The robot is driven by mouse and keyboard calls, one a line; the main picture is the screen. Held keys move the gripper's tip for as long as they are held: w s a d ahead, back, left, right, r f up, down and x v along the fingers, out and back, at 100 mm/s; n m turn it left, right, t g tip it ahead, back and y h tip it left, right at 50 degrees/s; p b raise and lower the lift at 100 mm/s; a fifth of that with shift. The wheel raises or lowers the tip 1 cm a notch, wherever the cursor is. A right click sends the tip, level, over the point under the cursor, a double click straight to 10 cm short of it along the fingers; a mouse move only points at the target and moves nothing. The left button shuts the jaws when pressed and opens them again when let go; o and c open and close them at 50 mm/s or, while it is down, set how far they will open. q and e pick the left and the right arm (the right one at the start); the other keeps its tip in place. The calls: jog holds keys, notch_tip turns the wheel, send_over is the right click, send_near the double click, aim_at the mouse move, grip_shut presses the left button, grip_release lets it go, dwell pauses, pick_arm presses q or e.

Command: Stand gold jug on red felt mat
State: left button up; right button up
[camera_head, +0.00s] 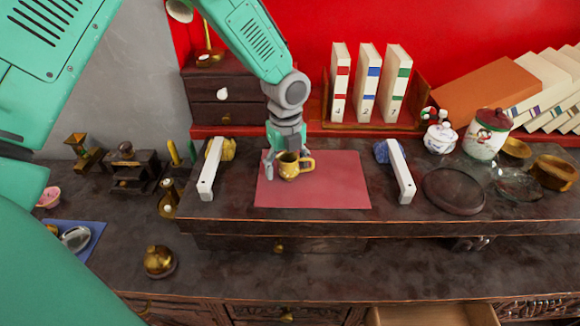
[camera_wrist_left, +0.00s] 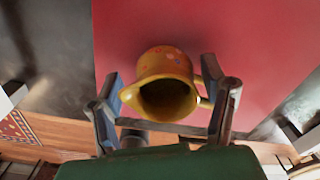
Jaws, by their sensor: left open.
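The gold jug (camera_head: 288,167) stands upright on the left part of the red felt mat (camera_head: 335,185), with its handle to the right. In the left wrist view the jug (camera_wrist_left: 163,82) shows its open mouth and a patterned side, with the red mat (camera_wrist_left: 255,40) around it. My left gripper (camera_head: 283,160) is open, just behind and around the jug. In the left wrist view its fingers (camera_wrist_left: 165,100) are on either side of the jug; I cannot tell whether they touch it. The jug's base is partly hidden. My right gripper is not in view.
White bars (camera_head: 210,170) and (camera_head: 400,172) flank the mat on the raised shelf. Books (camera_head: 367,85) and a small drawer cabinet (camera_head: 225,95) stand behind. A dark round plate (camera_head: 453,190) and lidded pots (camera_head: 487,133) are at right. The mat's right half is clear.

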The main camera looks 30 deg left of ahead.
aim_at(290, 159)
pick_arm(q)
jog(key=r, duration=0.7)
jog(key=r+p, duration=0.1)
jog(key=r, duration=0.3)
jog(key=shift+d, duration=0.4)
jog(key=shift+r, duration=0.35)
jog(key=shift+a+r, duration=0.2)
jog(key=shift+a, duration=0.1)
jog(key=shift+a+f, duration=0.1)
jog(key=shift+a, duration=0.1)
jog(key=shift+d, duration=0.3)
